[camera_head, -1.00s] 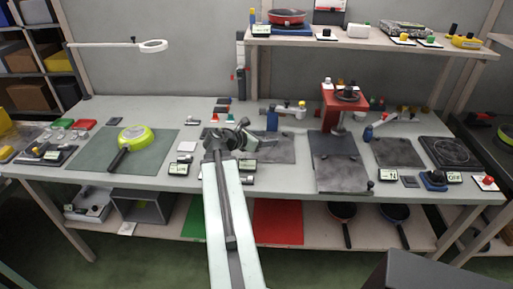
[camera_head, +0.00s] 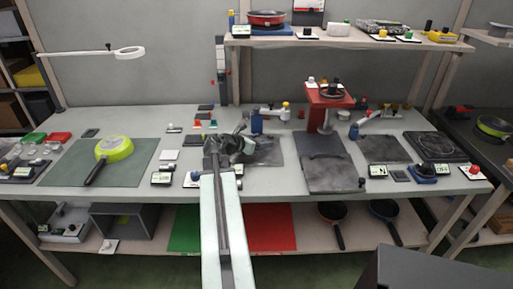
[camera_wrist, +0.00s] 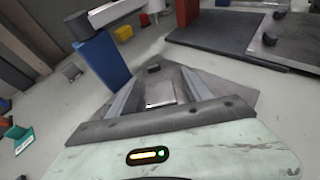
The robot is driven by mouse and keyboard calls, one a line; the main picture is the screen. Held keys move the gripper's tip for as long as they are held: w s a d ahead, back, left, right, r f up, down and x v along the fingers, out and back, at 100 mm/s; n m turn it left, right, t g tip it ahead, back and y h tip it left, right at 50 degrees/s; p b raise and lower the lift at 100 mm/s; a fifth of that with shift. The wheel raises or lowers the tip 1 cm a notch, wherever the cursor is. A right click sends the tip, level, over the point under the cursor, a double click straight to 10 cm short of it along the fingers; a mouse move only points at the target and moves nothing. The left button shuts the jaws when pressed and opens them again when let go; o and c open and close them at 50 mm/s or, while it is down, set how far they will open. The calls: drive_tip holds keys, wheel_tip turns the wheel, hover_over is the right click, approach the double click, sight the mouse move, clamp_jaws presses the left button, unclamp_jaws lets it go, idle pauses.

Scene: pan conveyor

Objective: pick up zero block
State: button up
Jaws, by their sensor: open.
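No block in view carries a readable zero, so I cannot tell which one is the zero block. Small dark blocks with pale label faces stand along the bench front: one left of my arm (camera_head: 161,178), one beside it (camera_head: 192,179), and others at right (camera_head: 377,171). My gripper (camera_head: 237,143) is over the dark mat (camera_head: 268,150) in the middle of the bench. In the wrist view my gripper (camera_wrist: 160,95) is open, with a grey flat piece (camera_wrist: 162,82) showing between its fingers. A small black block (camera_wrist: 154,68) lies just beyond.
A blue post (camera_wrist: 102,62) stands close at left in the wrist view. A red stand (camera_head: 329,97) is to the right. A green pan (camera_head: 115,148) lies on the left mat. A shelf (camera_head: 350,42) overhangs the back. Bench between left mat and gripper holds small items.

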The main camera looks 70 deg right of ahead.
drive_tip(key=shift+s+d+f, duration=0.15)
drive_tip(key=shift+d+f, duration=0.15)
drive_tip(key=shift+d, duration=0.15)
drive_tip(key=shift+a+r, duration=0.1)
clamp_jaws()
drive_tip(key=shift+r, duration=0.1)
